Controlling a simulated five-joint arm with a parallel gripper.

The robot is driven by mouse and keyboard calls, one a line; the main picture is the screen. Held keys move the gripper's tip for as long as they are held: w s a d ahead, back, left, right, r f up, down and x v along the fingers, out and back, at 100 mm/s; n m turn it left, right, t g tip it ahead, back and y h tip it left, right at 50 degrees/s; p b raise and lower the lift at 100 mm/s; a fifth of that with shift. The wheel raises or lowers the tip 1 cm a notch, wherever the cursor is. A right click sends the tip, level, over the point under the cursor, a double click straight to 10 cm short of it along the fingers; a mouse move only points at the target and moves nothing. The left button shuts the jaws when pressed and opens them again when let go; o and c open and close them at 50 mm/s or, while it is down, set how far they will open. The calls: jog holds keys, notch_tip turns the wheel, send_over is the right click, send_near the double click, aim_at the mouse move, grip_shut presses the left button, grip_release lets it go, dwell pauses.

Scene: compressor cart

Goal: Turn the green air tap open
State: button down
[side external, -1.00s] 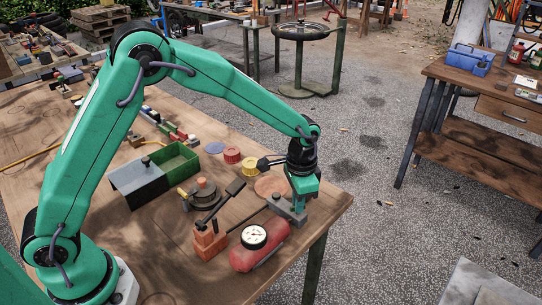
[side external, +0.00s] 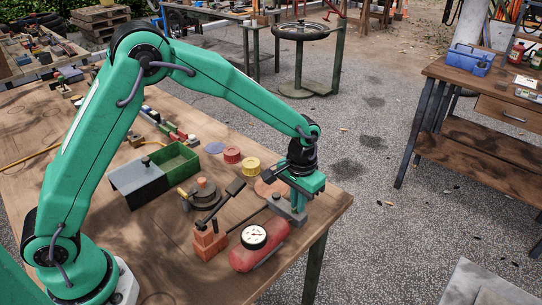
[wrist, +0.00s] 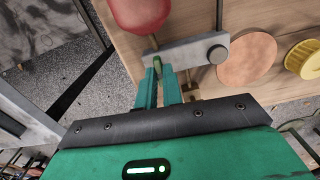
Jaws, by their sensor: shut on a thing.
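The green air tap (wrist: 157,66) shows in the wrist view as a small dark green handle at the grey bar (wrist: 185,51), beside the red tank (wrist: 140,12). My gripper (wrist: 159,76) is shut on this handle, one finger on each side. In the side view my gripper (side external: 297,204) is down at the grey bar (side external: 283,206), near the table's front right corner. The red tank (side external: 258,254) with its white gauge (side external: 254,236) lies just in front of the bar. The tap is hidden by my gripper in the side view.
A copper disc (wrist: 247,60) and a yellow round cap (wrist: 304,60) lie near the bar. A red brick stand with a dark lever (side external: 210,240), a round valve body (side external: 202,193) and a green-and-grey box (side external: 175,162) stand to the left. The table edge is close on the right.

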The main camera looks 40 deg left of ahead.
jog(key=c, duration=1.5)
grip_release()
jog(key=shift+c, duration=0.2)
jog(key=shift+r, duration=0.1)
jog(key=shift+r, duration=3.8)
jog(key=shift+r, duration=0.1)
